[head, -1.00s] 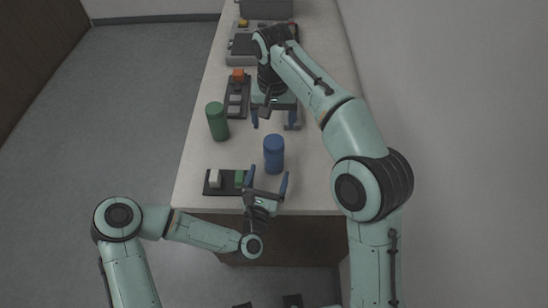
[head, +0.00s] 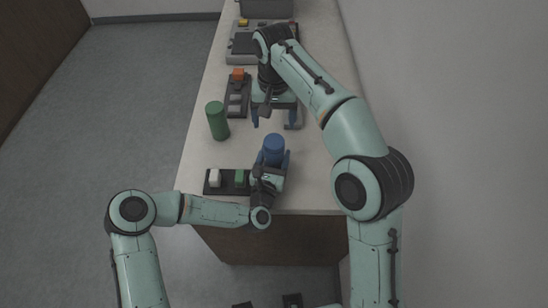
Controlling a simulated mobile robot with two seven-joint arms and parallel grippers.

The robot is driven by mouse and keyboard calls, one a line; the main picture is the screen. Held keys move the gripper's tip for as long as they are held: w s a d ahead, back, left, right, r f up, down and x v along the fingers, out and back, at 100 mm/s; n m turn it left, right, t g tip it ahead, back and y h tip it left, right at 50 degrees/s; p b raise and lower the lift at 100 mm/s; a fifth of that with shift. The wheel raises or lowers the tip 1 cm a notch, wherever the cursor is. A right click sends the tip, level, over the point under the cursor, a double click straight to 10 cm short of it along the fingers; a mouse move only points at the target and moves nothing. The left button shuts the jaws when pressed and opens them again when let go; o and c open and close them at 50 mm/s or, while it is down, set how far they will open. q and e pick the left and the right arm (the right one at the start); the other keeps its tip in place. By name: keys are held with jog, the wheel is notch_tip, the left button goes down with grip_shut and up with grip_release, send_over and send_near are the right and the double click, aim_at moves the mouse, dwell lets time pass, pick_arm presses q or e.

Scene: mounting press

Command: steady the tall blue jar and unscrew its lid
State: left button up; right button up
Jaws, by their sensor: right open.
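The tall blue jar (head: 274,146) stands upright near the front of the table, with its lid on top. My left gripper (head: 272,163) is at the jar's near side. One blue finger shows along the jar's right side; the gripper hides the jar's lower part and most of the other finger. I cannot tell whether the fingers press on the jar. My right gripper (head: 275,121) points down behind the jar, open and empty, with its fingers spread and apart from the jar.
A green jar (head: 217,121) stands to the left. A dark tray (head: 227,187) with a white and a green block lies at the front edge, beside my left gripper. Another dark tray (head: 237,107) with an orange block lies further back. A grey machine (head: 243,46) is behind it.

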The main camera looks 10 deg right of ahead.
aim_at(274, 141)
pick_arm(q)
grip_shut()
pick_arm(e)
jog(key=m, duration=0.5)
jog(key=shift+f+m, duration=0.35)
jog(key=shift+m, duration=0.05)
jog(key=m, duration=0.4)
jog(key=shift+s+f+m, duration=0.1)
jog(key=shift+f+m, duration=0.05)
jog(key=shift+m, duration=0.15)
jog(key=m, duration=0.2)
jog(key=shift+m, duration=0.3)
jog(key=m, duration=1.1)
jog(key=r+m, duration=0.1)
jog(key=m, duration=0.1)
jog(key=shift+m, duration=0.4)
jog(key=shift+f, duration=4)
